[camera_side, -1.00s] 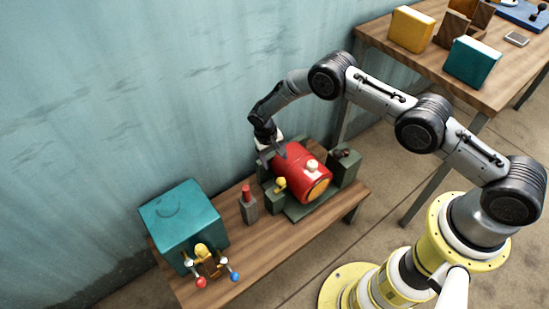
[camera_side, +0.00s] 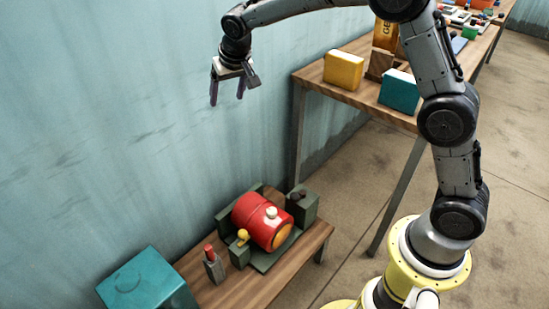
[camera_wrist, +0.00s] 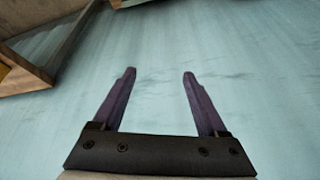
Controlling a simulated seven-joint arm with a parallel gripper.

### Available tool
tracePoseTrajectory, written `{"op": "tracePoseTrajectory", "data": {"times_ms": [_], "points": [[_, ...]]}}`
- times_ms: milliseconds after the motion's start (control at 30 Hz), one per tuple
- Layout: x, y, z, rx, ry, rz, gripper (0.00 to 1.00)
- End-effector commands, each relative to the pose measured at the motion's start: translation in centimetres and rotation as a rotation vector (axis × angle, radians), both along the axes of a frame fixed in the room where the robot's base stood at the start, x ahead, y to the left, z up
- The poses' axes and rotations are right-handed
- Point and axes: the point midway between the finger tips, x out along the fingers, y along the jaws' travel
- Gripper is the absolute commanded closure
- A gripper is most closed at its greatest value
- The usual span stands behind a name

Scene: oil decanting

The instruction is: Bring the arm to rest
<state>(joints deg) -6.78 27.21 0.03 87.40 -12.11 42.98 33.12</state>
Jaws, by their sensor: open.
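My gripper (camera_side: 228,92) hangs in the air in front of the blue wall, high above the low bench, with its fingers pointing down. In the wrist view its two purple fingers (camera_wrist: 160,72) are apart with nothing between them. My arm reaches up and over to the left from its yellow base. A red drum (camera_side: 262,220) with a pale cap and an orange end lies on its side in a dark green cradle (camera_side: 268,262) on the bench. A small yellow knob (camera_side: 242,236) is at its front. The gripper touches none of these.
A red-topped grey bottle-like item (camera_side: 214,265) and a teal box (camera_side: 148,283) stand on the low wooden bench (camera_side: 262,289). A higher table (camera_side: 318,80) behind holds a yellow block (camera_side: 343,70), a teal block (camera_side: 399,92) and other items. The air around the gripper is clear.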

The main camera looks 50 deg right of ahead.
Motion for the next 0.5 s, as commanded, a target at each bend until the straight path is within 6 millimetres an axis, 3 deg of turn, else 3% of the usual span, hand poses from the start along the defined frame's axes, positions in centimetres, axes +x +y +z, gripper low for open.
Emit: {"op": "tracePoseTrajectory", "data": {"times_ms": [33,200,333,500], "points": [[-1.5,-0.5,2.5,0.005,-0.026,-0.001,0.24],[-7.2,-2.0,8.4,0.011,-0.087,0.007,0.24],[-12.1,-2.9,11.7,0.012,-0.131,0.02,0.24],[-19.2,-3.8,14.1,0.009,-0.175,0.046,0.24]]}}
